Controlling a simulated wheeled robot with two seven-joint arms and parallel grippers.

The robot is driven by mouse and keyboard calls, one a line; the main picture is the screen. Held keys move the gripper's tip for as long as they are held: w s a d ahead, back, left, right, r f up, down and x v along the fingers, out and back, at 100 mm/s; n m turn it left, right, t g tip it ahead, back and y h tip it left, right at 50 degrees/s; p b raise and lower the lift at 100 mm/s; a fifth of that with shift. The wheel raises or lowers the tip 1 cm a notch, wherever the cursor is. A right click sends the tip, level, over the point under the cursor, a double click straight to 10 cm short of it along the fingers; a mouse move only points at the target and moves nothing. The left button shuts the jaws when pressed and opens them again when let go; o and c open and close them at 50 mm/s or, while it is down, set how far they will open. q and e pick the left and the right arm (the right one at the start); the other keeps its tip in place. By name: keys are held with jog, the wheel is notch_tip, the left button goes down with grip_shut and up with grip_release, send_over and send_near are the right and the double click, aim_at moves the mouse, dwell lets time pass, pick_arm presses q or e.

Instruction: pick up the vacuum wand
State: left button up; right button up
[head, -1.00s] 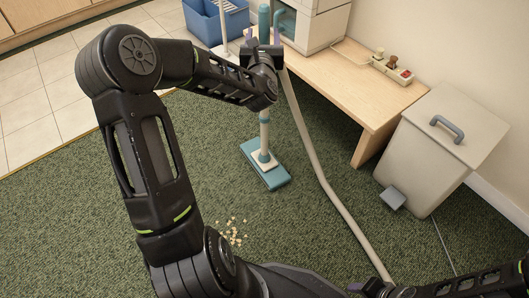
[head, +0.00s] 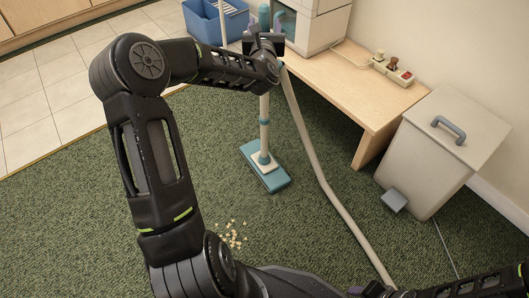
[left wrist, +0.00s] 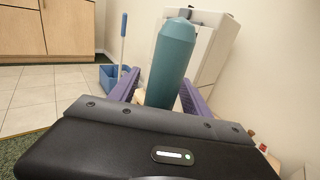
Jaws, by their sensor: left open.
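The vacuum wand (head: 264,118) stands upright on the green carpet, with a flat teal floor head (head: 268,176) at its foot and a teal handle at the top. A beige hose runs down from near its top toward the lower right. My left gripper (head: 265,24) is open at the teal handle, with one finger on each side of it. In the left wrist view the teal handle (left wrist: 172,62) stands between the two purple fingers; whether they touch it I cannot tell. My right arm shows at the lower right edge, but its gripper is out of view.
A wooden bench (head: 350,88) with a white appliance (head: 318,27) and a power strip (head: 392,70) stands behind and to the right. A grey pedal bin (head: 440,150) is at right. A blue bucket (head: 212,24) stands behind. Crumbs (head: 232,234) lie on the carpet.

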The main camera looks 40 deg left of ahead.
pick_arm(q)
jog(key=shift+c, duration=0.6)
grip_shut()
dwell(0.9)
jog(key=shift+r, duration=0.2)
